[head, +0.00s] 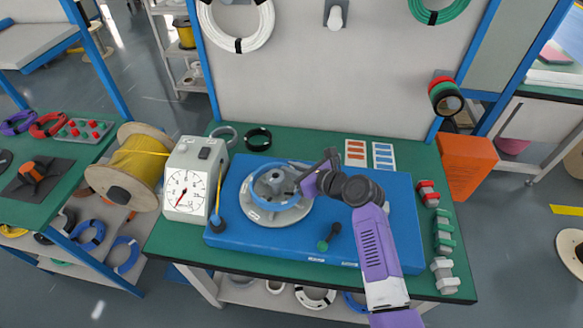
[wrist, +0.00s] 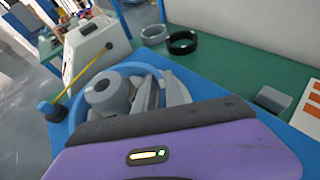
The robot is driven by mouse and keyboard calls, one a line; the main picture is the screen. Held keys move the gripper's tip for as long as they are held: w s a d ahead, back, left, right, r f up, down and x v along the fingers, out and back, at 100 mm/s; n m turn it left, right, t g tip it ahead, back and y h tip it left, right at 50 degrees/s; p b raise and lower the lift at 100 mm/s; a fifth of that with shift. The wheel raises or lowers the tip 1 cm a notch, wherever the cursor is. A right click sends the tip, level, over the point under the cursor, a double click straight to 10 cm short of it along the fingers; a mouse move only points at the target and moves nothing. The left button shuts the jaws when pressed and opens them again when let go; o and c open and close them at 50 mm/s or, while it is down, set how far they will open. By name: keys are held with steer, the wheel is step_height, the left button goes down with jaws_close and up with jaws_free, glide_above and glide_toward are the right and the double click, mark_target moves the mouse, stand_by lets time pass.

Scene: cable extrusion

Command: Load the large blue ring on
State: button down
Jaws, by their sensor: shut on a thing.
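The large blue ring (head: 251,194) surrounds the grey hub (head: 272,184) of the round fixture on the blue base plate (head: 360,245). It also shows as a blue arc around the hub in the wrist view (wrist: 128,67). My gripper (head: 298,181) is at the right side of the hub, shut on the ring's right side. The fingertips are largely hidden, by the arm in the head view and by the purple gripper body in the wrist view. I cannot tell whether the ring rests fully on the fixture.
A dial gauge box (head: 188,180) stands left of the fixture. A green-knobbed lever (head: 327,240) is at the plate's front. Several clamps (head: 443,232) line the right edge.

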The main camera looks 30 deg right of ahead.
steer(key=shift+f, duration=0.15)
steer(key=c, duration=1.3)
jaws_free()
step_height(320, 180, up, 8)
steer(key=p, duration=0.9)
